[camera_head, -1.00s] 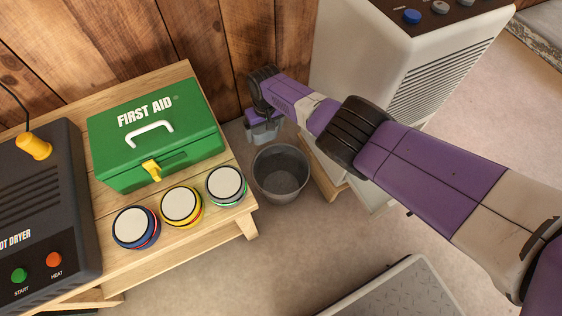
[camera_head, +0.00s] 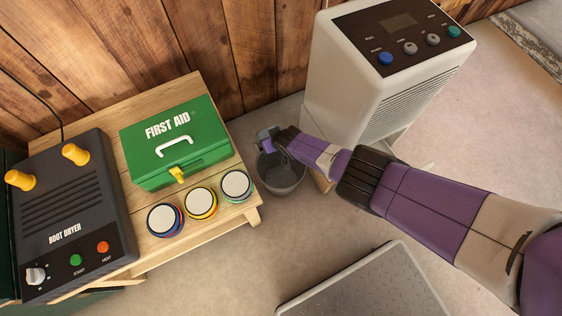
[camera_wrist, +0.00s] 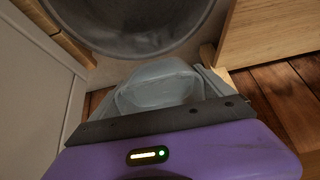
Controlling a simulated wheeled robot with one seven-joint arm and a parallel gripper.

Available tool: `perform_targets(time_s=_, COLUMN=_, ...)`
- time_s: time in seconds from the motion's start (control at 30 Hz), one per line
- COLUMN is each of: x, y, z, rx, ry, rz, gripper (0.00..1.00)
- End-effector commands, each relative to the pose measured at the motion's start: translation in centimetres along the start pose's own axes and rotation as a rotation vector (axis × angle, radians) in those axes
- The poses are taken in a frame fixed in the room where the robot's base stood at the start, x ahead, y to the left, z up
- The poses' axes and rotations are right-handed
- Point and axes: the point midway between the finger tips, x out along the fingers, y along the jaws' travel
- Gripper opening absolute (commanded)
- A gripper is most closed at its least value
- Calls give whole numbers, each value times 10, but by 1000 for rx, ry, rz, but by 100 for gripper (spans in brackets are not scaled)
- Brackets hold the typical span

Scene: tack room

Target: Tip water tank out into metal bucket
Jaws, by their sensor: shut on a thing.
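The water tank, a pale grey-blue container (camera_head: 264,132), is at the end of my arm in the head view, mostly hidden by my gripper (camera_head: 270,143). In the wrist view the tank (camera_wrist: 155,88) shows just ahead of my gripper, which is shut on it. The metal bucket (camera_head: 283,184) stands on the floor between the wooden bench and the white appliance. My gripper and the tank overlap the bucket's far rim in the head view. The bucket's dark round opening (camera_wrist: 140,28) fills the top of the wrist view. I cannot see any water.
The white dehumidifier-like appliance (camera_head: 345,65) stands close to the bucket's right. The wooden bench (camera_head: 246,211) at left carries a green first aid box (camera_head: 150,172), several round tins and a boot dryer (camera_head: 65,215). A grey metal platform (camera_head: 370,290) lies in front. Plank wall behind.

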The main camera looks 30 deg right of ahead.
Motion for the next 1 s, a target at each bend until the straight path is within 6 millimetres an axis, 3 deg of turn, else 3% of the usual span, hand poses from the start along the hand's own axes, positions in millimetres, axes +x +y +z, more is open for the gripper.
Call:
perform_targets(time_s=0.4, x=-8, y=-1, z=2, rx=-3, ry=70, rz=-2, gripper=28)
perform_targets(time_s=1.0, x=0, y=0, z=12, rx=-7, ry=244, rz=-4, gripper=28)
